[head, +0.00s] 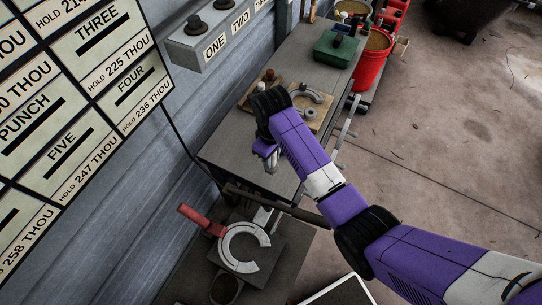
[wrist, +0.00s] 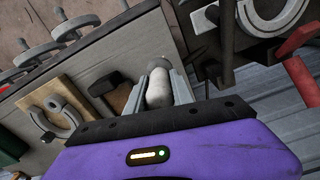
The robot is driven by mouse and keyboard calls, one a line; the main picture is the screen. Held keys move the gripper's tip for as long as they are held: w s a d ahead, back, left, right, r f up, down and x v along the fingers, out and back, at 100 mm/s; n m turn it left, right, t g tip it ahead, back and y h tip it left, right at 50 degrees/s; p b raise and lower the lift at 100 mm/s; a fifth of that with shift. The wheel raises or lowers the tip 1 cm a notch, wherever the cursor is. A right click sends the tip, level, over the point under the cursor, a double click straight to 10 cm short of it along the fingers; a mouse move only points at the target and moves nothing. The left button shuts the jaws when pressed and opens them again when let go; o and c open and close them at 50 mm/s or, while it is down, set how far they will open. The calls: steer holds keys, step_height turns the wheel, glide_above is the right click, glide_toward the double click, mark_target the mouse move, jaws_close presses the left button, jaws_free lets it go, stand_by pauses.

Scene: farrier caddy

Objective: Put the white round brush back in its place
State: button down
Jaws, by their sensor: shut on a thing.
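My gripper (head: 266,157) is over the grey bench, mostly hidden behind my purple arm in the head view. In the wrist view my gripper (wrist: 158,85) is shut on a pale, rounded thing, which looks like the white round brush (wrist: 158,90). It sits between the two grey fingers, and its far end is hard to make out. In the head view I cannot separate the brush from the fingertips. I cannot pick out the brush's place in either view.
The grey bench (head: 222,152) has a wooden board with a horseshoe (head: 312,95), a hammer (wrist: 108,86) and a green box (head: 335,49). A red bucket (head: 373,62) stands beyond. A large horseshoe (head: 229,247) and red handle (head: 202,220) are nearer. A labelled board (head: 88,75) covers the wall.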

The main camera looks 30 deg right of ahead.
steer(key=shift+f+b, duration=1.45)
steer(key=shift+f, duration=1.2)
steer(key=shift+f+b, duration=0.3)
steer(key=shift+f, duration=0.2)
steer(key=c, duration=1)
jaws_free()
step_height(320, 180, up, 8)
steer(key=shift+f+b, duration=0.1)
steer(key=shift+b, duration=0.2)
steer(key=shift+r+p, duration=2.25)
steer(key=shift+p, duration=0.15)
